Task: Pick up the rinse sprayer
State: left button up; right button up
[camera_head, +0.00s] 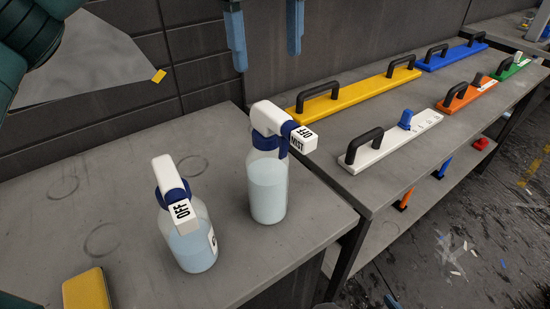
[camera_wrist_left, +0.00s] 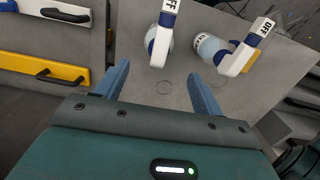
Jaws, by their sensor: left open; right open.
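Two spray bottles with pale blue liquid, white heads and blue collars stand upright on the grey bench. The left bottle (camera_head: 191,245) has OFF on its nozzle and a partly hidden body label. The right bottle (camera_head: 268,188) has OFF and MIST on its nozzle. I cannot tell which is the rinse sprayer. In the left wrist view the MIST bottle (camera_wrist_left: 158,45) is ahead between the fingers, and the other bottle (camera_wrist_left: 210,47) is right of it. My left gripper (camera_head: 265,45) is open and empty, above and behind the bottles, touching neither.
A yellow block (camera_head: 87,291) lies at the bench's front left. A grey sheet (camera_head: 95,65) with a yellow tab (camera_head: 159,76) is at the upper left. A rack (camera_head: 375,192) at right carries several handled tools, including a yellow one (camera_head: 355,92). A dark wall stands behind.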

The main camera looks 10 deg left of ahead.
aim_at(266, 105)
pick_arm(q)
jog(key=shift+w+a+f+b, duration=0.15)
jog(key=shift+w+a+b, duration=0.2)
jog(key=shift+a, duration=0.25)
notch_tip(266, 105, down, 6)
jog(key=shift+s+r, duration=0.15)
jog(key=shift+r, duration=0.05)
jog(key=shift+d+f, duration=0.15)
jog(key=shift+f, duration=1.35)
jog(key=shift+d+f, duration=0.15)
jog(key=shift+f, duration=1.35)
grip_shut()
jog(key=shift+r, duration=0.1)
